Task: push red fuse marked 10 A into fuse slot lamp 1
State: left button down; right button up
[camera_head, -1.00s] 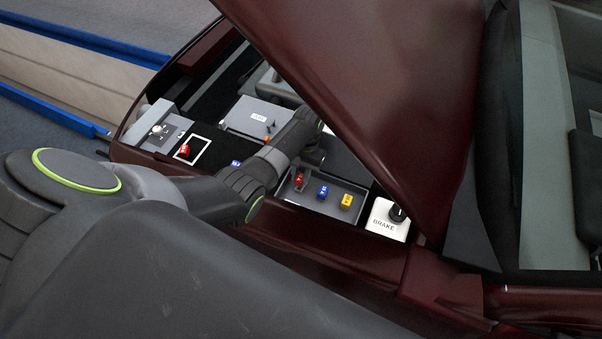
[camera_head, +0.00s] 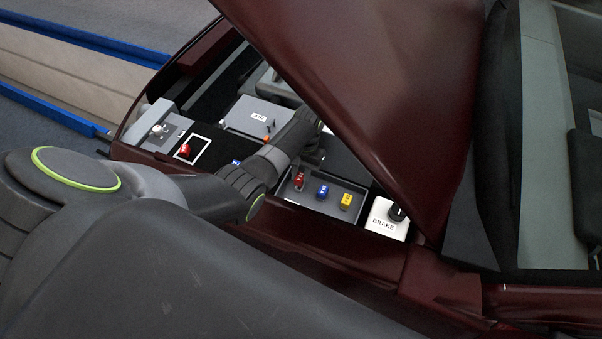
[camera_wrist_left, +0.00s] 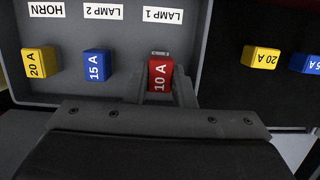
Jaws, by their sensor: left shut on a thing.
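The red fuse marked 10 A (camera_wrist_left: 160,76) is between the fingers of my left gripper (camera_wrist_left: 160,88), which is shut on it. It is in line with the LAMP 1 label (camera_wrist_left: 163,15) of the grey fuse box (camera_wrist_left: 215,30). In the head view the red fuse (camera_head: 299,182) shows at the left end of the box (camera_head: 330,208), by my left gripper (camera_head: 303,170). A small grey piece shows at the fuse's far edge. How deep it sits in the lamp 1 slot I cannot tell. My right gripper is out of view.
A blue 15 A fuse (camera_wrist_left: 97,65) is at LAMP 2 and a yellow 20 A fuse (camera_wrist_left: 39,63) at HORN, close beside. Another yellow fuse (camera_wrist_left: 261,56) and blue fuse (camera_wrist_left: 304,63) lie on a dark surface. The raised dark-red hood (camera_head: 350,80) hangs over the bay.

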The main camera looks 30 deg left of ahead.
pick_arm(q)
jog(key=shift+w+b+x, duration=0.25)
jog(key=shift+b+x, duration=0.5)
jog(key=shift+x, duration=0.3)
jog(key=shift+r, duration=0.1)
jog(key=shift+r+p, duration=0.65)
jog(key=shift+p, duration=0.3)
jog(key=shift+p, duration=0.55)
dwell(0.8)
jog(key=shift+w+b+x, duration=0.2)
jog(key=shift+b+x, duration=0.5)
jog(key=shift+x, duration=0.15)
jog(key=c, duration=1.1)
grip_release()
jog(key=shift+f, duration=0.1)
jog(key=shift+c, duration=0.2)
